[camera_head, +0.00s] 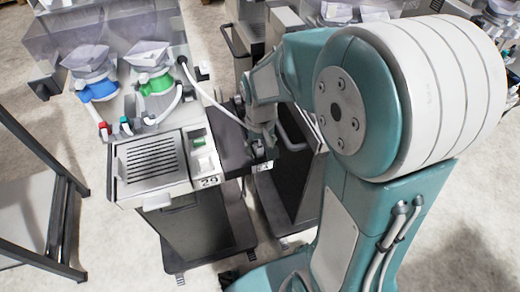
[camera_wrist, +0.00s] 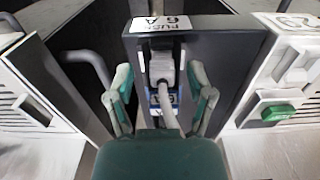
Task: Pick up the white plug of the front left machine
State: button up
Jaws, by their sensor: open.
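The front left machine (camera_head: 150,165) carries the number 29 and a green-marked panel. Its numbered corner and green button (camera_wrist: 278,112) show at the right of the wrist view. A pale plug (camera_wrist: 161,66) with a white cable sits at a dark panel in the wrist view, above a blue-edged part. My gripper (camera_wrist: 160,76) is open, with one teal finger on each side of the plug; I cannot tell whether either touches it. In the head view my gripper (camera_head: 260,146) is beside the machine's right side, and the plug is hidden there.
The dark panel (camera_wrist: 222,70) bears an upside-down "PUSH" label. A white cable (camera_head: 208,97) runs from the machine's rear towards my gripper. Dark cabinets stand to the right. A dark-framed stand (camera_head: 40,200) is at left, with bare floor between.

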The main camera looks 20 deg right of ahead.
aim_at(259, 146)
jog(key=shift+a, duration=0.15)
jog(key=c, duration=0.9)
jog(key=shift+r, duration=0.1)
jog(key=shift+c, duration=0.2)
jog(key=shift+r, duration=0.25)
notch_tip(259, 146, up, 2)
jog(key=shift+r, duration=0.25)
jog(key=s+d+r, duration=0.3)
jog(key=s+r, duration=0.6)
jog(key=s, duration=0.4)
jog(key=shift+s+r, duration=0.4)
jog(key=shift+r, duration=1)
notch_tip(259, 146, up, 3)
